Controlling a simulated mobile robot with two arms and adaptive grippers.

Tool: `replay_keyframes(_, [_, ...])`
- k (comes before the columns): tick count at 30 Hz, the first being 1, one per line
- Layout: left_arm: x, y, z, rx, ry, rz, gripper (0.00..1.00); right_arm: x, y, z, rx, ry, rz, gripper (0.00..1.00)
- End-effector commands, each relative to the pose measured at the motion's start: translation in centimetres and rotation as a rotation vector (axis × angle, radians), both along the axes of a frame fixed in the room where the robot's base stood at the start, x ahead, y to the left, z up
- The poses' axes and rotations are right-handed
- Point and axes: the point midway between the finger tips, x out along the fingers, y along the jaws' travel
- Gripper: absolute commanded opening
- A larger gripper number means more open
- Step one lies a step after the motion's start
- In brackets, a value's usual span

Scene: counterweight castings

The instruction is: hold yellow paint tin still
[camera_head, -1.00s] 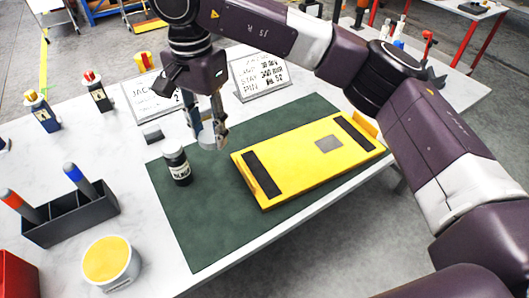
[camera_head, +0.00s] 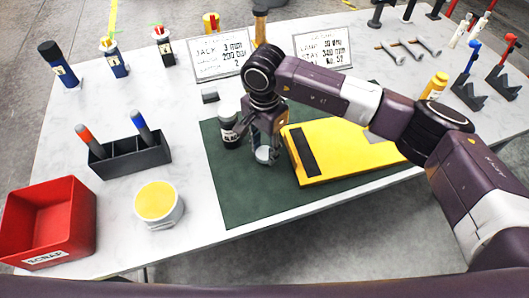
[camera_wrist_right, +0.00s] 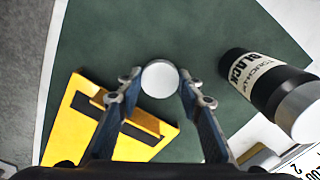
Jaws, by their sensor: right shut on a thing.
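The yellow paint tin (camera_head: 168,216), a short white tin with a yellow top, stands upright on the pale table at the front left. Nothing touches it. My right gripper (camera_head: 264,156) is well to its right, low over the green mat. Its fingers (camera_wrist_right: 160,92) are shut on a small white round piece (camera_wrist_right: 160,79), which also shows in the head view (camera_head: 263,155); what it is I cannot tell. My left gripper is not in view.
A black-labelled bottle (camera_head: 229,130) stands close beside my right gripper on the green mat (camera_head: 240,197). A yellow plate (camera_head: 345,150) lies right of it. A red scrap bin (camera_head: 70,225) and a dark pen holder (camera_head: 130,157) flank the tin. Two signs stand behind.

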Motion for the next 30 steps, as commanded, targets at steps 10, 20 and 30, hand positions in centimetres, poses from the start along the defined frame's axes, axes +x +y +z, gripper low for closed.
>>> replay_keyframes(10, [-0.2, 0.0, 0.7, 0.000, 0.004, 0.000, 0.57, 0.0, 0.0, -2.7, 0.001, -0.001, 0.000, 0.05])
replay_keyframes(20, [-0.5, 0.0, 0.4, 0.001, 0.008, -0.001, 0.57, 0.0, 0.0, -2.9, 0.001, 0.001, 0.000, 0.48])
replay_keyframes(30, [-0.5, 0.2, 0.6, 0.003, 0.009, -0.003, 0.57, 0.0, 0.0, -2.7, 0.001, 0.001, 0.000, 0.51])
